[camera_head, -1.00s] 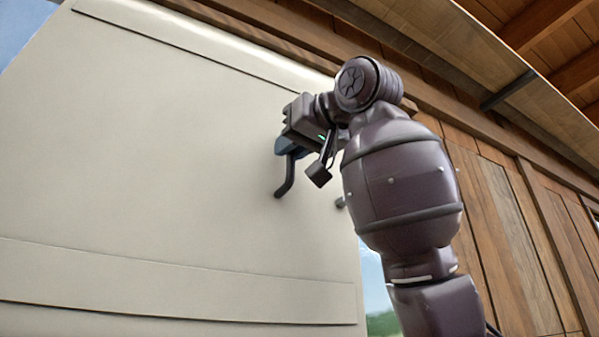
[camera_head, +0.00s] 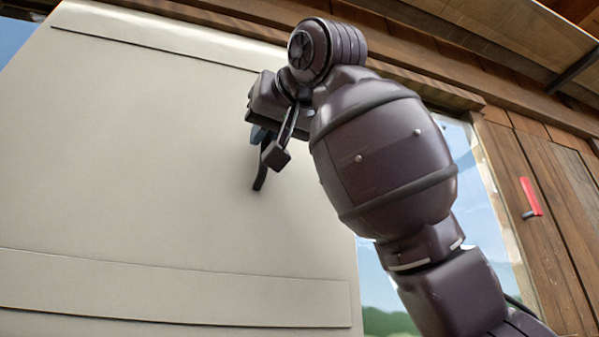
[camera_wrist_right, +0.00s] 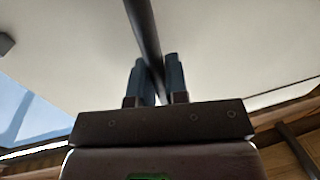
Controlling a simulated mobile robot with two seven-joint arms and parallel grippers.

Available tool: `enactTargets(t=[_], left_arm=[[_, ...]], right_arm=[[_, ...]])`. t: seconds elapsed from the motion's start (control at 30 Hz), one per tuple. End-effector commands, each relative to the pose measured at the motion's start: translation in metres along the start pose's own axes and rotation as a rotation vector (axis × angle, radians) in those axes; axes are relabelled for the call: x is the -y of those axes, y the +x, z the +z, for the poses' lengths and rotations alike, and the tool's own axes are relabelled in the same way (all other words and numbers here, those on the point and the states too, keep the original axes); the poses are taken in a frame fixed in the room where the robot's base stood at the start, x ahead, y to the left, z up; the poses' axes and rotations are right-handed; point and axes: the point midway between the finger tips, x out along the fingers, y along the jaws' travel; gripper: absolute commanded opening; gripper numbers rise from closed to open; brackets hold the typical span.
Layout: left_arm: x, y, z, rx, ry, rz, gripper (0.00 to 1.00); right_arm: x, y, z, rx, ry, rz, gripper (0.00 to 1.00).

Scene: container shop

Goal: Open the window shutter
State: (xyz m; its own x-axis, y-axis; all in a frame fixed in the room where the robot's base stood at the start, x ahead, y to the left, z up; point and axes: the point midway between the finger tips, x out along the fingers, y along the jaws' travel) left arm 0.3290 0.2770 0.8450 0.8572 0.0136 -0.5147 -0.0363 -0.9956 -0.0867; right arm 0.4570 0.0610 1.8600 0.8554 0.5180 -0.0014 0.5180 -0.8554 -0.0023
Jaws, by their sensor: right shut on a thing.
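The window shutter (camera_head: 150,150) is a large cream panel that fills the left of the head view. A dark handle (camera_head: 261,178) is on its face, and it shows in the wrist view as a dark bar (camera_wrist_right: 143,32). My right gripper (camera_head: 264,140) is at the handle. In the wrist view its two blue-grey fingers (camera_wrist_right: 158,84) are shut on the bar, one on each side. The arm hides part of the shutter's right edge. My left gripper is not in view.
A wooden plank wall (camera_head: 540,215) stands at the right, with a red handle (camera_head: 530,196) on it. Sky and greenery show through an opening (camera_head: 385,300) between the shutter and the wall. A sloping roof panel (camera_head: 500,35) hangs overhead.

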Motion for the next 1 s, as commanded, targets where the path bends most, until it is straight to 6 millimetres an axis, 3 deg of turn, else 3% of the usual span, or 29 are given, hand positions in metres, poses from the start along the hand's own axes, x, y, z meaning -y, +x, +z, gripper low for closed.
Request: enactTargets(t=[0.1,0.3,0.77,0.8,0.93,1.0], left_arm=[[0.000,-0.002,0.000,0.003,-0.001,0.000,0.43],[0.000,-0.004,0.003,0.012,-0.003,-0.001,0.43],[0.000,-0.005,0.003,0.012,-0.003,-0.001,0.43],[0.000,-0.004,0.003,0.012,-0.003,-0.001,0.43],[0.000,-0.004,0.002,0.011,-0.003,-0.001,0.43],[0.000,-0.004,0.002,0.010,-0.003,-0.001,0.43]], right_arm=[[0.024,0.004,-0.002,-0.004,-0.003,-0.002,0.00],[0.044,0.008,-0.002,-0.005,-0.001,-0.001,0.00],[0.050,0.009,-0.002,-0.006,0.000,0.000,0.00],[0.050,0.009,-0.002,-0.006,0.001,0.000,0.16],[0.050,0.009,-0.002,-0.005,0.000,0.000,0.36],[0.050,0.009,-0.001,-0.004,0.000,0.000,0.38]])
